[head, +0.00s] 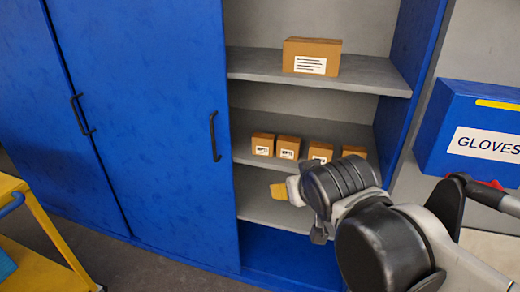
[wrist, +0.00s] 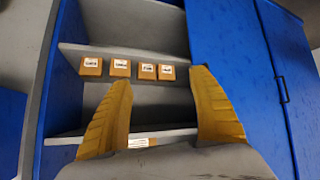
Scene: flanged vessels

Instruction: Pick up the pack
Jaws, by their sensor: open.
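Several small brown packs with white labels stand in a row on the middle shelf, one of them at the left end (head: 263,144). A larger brown box with a lined label (head: 312,56) is on the shelf above. Which one is the pack, I cannot tell. My gripper (head: 280,190) is in front of the cabinet, lower than the row, and my arm partly covers the right-hand packs. In the wrist view, which looks upside down, my gripper (wrist: 163,78) has its yellow fingers spread with nothing held. The small packs (wrist: 121,68) appear beyond the fingertips.
The blue cabinet's closed door (head: 150,130) with a handle is left of the open shelves. A blue box marked GLOVES (head: 466,130) is at the right, near my arm. A yellow cart (head: 45,225) is at the lower left. The shelf before the small packs looks clear.

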